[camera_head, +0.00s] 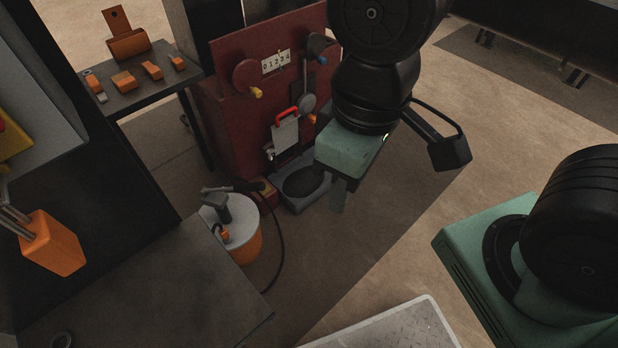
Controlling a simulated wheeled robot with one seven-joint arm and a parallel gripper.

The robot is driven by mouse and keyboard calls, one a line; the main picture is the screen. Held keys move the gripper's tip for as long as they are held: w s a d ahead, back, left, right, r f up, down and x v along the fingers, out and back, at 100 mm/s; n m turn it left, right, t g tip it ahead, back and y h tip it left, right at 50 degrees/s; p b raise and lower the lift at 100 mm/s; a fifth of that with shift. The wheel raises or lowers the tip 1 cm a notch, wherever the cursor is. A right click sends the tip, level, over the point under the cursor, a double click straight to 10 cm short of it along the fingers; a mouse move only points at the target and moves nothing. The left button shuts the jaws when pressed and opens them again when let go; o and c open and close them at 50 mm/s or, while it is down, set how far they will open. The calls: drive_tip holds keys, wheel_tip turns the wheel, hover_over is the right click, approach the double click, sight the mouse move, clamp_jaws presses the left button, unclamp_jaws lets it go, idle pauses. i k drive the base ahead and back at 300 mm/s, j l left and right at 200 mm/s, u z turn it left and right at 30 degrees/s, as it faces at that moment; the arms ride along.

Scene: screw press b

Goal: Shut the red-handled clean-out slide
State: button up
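The clean-out slide is a pale grey plate (285,139) on the front of a dark red machine (232,120). Its red handle (286,112) is a bar along the plate's top edge. My gripper (338,196) hangs to the right of the slide, apart from it in the picture, with its fingers pointing down. The fingers overlap in this view, so their opening is unclear. I see nothing held between them. How far the slide stands from its shut position is hard to tell.
A grey tray with a dark basin (303,184) sits below the slide. An orange drum (245,240) with a grey lid and a black hose stands left of it. The machine front also carries round knobs, a lever and a counter (276,62).

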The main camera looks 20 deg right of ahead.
sight(285, 133)
drive_tip(key=i+l+u, duration=0.1)
drive_tip(key=i+l, duration=0.2)
drive_tip(key=i, duration=0.15)
drive_tip(key=i+l, duration=0.3)
drive_tip(key=i, duration=0.15)
drive_tip(key=i+u, duration=0.05)
